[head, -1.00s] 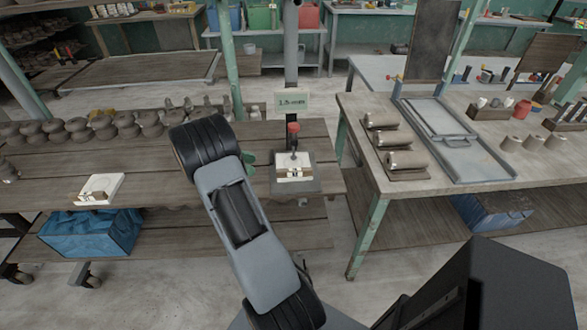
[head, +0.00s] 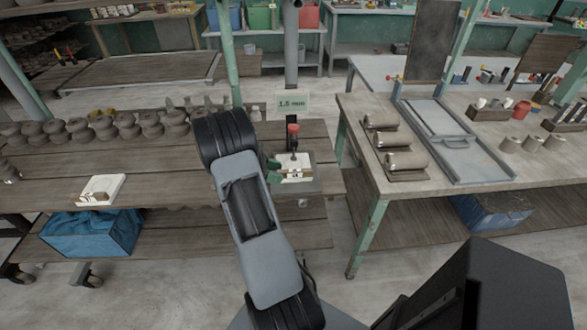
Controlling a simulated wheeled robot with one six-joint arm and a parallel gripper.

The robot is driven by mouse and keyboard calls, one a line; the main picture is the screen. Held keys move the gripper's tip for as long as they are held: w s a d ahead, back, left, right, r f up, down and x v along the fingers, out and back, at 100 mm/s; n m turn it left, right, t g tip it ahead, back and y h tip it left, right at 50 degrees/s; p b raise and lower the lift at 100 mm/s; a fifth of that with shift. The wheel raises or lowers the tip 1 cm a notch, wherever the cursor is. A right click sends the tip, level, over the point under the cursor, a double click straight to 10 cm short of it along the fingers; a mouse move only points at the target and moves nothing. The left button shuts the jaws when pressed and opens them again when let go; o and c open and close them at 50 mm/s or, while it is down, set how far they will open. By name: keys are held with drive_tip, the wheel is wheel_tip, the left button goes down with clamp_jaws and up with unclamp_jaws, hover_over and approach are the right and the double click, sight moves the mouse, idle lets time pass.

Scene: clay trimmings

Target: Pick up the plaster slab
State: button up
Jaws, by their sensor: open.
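Two pale slabs that look like plaster are on the wooden bench. One white slab (head: 116,184) lies at the left with small pieces on it. The other pale slab (head: 300,160) lies at the bench's right end, on a grey plate below a red-knobbed upright tool. I cannot tell which one the task means. My gripper (head: 272,166) shows only as a green part beside my arm, at the left edge of the right-hand slab in the picture. My arm hides the rest of it. It is open, and I cannot tell whether it touches the slab.
A sign (head: 292,104) reading 1.5 mm stands behind the right slab, near a grey post. Several dark clay pieces (head: 125,125) line the bench's back. A blue bundle (head: 92,234) sits on the lower shelf. A second table (head: 355,125) stands right, across a gap.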

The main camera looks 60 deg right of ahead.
drive_tip(key=shift+c, duration=0.3)
clamp_jaws()
drive_tip(key=shift+r, duration=0.15)
idle(0.3)
